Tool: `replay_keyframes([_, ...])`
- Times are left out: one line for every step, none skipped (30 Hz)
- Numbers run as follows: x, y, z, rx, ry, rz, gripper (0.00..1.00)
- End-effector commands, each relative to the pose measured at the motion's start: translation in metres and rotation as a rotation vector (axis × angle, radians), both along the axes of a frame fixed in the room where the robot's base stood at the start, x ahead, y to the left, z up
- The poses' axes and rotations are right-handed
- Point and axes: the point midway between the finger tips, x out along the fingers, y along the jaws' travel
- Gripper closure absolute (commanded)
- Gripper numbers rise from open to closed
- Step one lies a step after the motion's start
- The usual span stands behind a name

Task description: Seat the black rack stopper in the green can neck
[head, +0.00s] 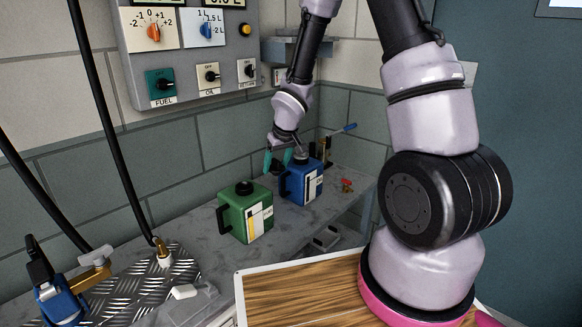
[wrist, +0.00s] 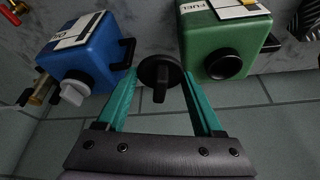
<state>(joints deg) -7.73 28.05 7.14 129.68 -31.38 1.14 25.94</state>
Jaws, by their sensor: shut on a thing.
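The black rack stopper (wrist: 160,74), a round disc with an upright grip, is between the teal fingertips of my gripper (wrist: 158,80) in the wrist view. My gripper (head: 275,160) is shut on it, behind and left of the blue can in the head view; whether the stopper is clear of the surface below is hard to tell. The green can (head: 236,222) stands upright on the bench, nearer and left of my gripper. Its round black neck (wrist: 230,65) shows right of the stopper in the wrist view, apart from it. The inside of the neck is too dark to read.
The blue can (head: 296,186) stands close to my gripper, with a grey stopper (wrist: 75,93) on its neck. A red-handled valve (head: 347,184) is right of it. The tiled wall and control panel (head: 190,50) rise behind the grey bench (head: 205,235). Black hoses hang at left.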

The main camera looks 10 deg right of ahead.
Motion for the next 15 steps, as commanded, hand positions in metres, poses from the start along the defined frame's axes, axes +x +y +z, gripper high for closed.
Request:
replay_keyframes([0.0,0.011,0.005,0.002,-0.002,0.027,0.86])
replay_keyframes([-0.001,0.018,0.007,0.002,-0.001,0.044,0.86])
replay_keyframes([-0.002,0.027,0.011,0.002,-0.002,0.069,0.86])
replay_keyframes([-0.003,0.035,0.014,0.001,-0.001,0.087,0.86])
replay_keyframes([-0.003,0.043,0.017,0.002,-0.003,0.109,0.86])
replay_keyframes([-0.005,0.053,0.022,0.001,-0.003,0.136,0.86])
replay_keyframes([-0.006,0.061,0.026,0.001,-0.005,0.155,0.86])
replay_keyframes([-0.007,0.068,0.03,-0.001,-0.006,0.173,0.86])
replay_keyframes([-0.008,0.076,0.035,-0.002,-0.009,0.195,0.86])
replay_keyframes([-0.009,0.082,0.038,-0.002,-0.011,0.211,0.86])
replay_keyframes([-0.009,0.086,0.041,-0.003,-0.012,0.222,0.86])
replay_keyframes([-0.01,0.091,0.044,-0.006,-0.014,0.237,0.86])
replay_keyframes([-0.011,0.095,0.046,-0.006,-0.015,0.248,0.86])
replay_keyframes([-0.012,0.097,0.048,-0.007,-0.017,0.253,0.86])
replay_keyframes([-0.012,0.1,0.05,-0.008,-0.017,0.262,0.86])
